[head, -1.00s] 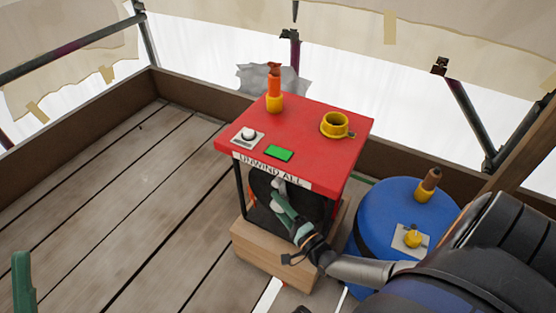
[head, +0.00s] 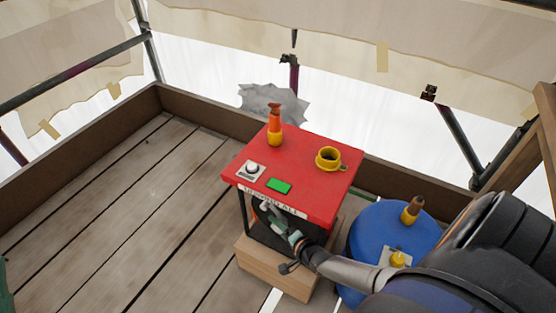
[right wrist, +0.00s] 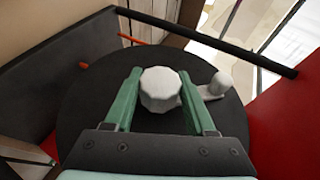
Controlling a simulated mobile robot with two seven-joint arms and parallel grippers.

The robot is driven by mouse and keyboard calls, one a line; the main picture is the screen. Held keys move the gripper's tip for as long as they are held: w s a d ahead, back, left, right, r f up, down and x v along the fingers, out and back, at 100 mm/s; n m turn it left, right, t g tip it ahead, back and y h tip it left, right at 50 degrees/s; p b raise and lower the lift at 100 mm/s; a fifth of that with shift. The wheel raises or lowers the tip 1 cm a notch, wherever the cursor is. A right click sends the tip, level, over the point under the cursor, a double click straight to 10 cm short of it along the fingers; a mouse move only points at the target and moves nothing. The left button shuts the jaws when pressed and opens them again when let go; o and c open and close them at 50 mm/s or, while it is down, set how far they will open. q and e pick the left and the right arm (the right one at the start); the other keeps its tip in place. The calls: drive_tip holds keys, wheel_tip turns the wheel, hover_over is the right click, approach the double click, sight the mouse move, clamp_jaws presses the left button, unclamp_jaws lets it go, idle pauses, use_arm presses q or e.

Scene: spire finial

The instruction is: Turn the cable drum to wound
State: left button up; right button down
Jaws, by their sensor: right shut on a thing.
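The cable drum (head: 262,235) is a dark disc under a red-topped stand with an "UNWIND ALL" label on its front edge. In the right wrist view the black drum face (right wrist: 85,125) fills the middle, with a white faceted knob (right wrist: 160,88) and a smaller white rounded piece (right wrist: 219,84) beside it. My right gripper (right wrist: 162,90) has its green fingers on both sides of the faceted knob, shut on it. In the head view my right gripper (head: 276,222) is at the stand's front, and the tabletop hides much of the drum. A green part of my left gripper (head: 5,290) shows at the left edge.
The red top (head: 310,178) carries an orange-and-yellow bottle-like item (head: 275,126), a yellow cup (head: 329,158), a white button (head: 251,169) and a green patch (head: 279,185). A blue drum (head: 375,235) stands close on the right. Plank floor (head: 120,210) is clear at left.

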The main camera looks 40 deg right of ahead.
drive_tip(key=shift+g, duration=0.3)
drive_tip(key=shift+c, duration=1.2)
unclamp_jaws()
drive_tip(key=shift+p, duration=0.3)
